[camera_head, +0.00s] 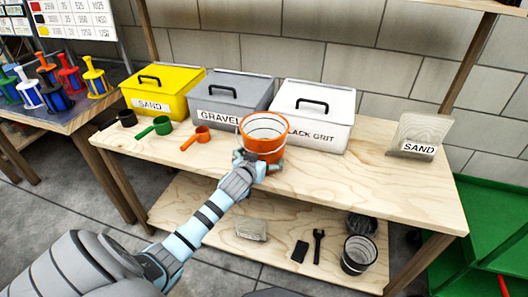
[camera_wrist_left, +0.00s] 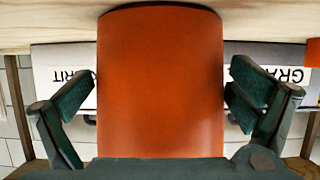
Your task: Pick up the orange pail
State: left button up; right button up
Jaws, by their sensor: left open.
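The orange pail (camera_head: 263,150) stands upright on the wooden workbench, in front of the grey and white bins. It fills the middle of the left wrist view (camera_wrist_left: 160,80), where the scene appears upside down. My left gripper (camera_head: 260,164) reaches in from the front, low on the pail. Its open fingers are on either side of the pail in the left wrist view (camera_wrist_left: 160,100), very close to its sides. I cannot tell whether they touch it. My right gripper is not in view.
Behind the pail stand a yellow sand bin (camera_head: 160,108), a grey gravel bin (camera_head: 215,118) and a white black grit bin (camera_head: 312,133). Orange (camera_head: 203,132), green (camera_head: 161,124) and dark (camera_head: 127,118) scoops lie left. A sand-labelled block (camera_head: 420,130) stands right. The bench's right front is clear.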

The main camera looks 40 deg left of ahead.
pick_arm(q)
jog(key=x, duration=0.2)
jog(key=shift+w+f, duration=0.3)
jog(key=shift+w, duration=0.05)
jog(key=shift+s+r, duration=0.1)
jog(key=c, duration=0.9)
jog(key=shift+r, duration=0.1)
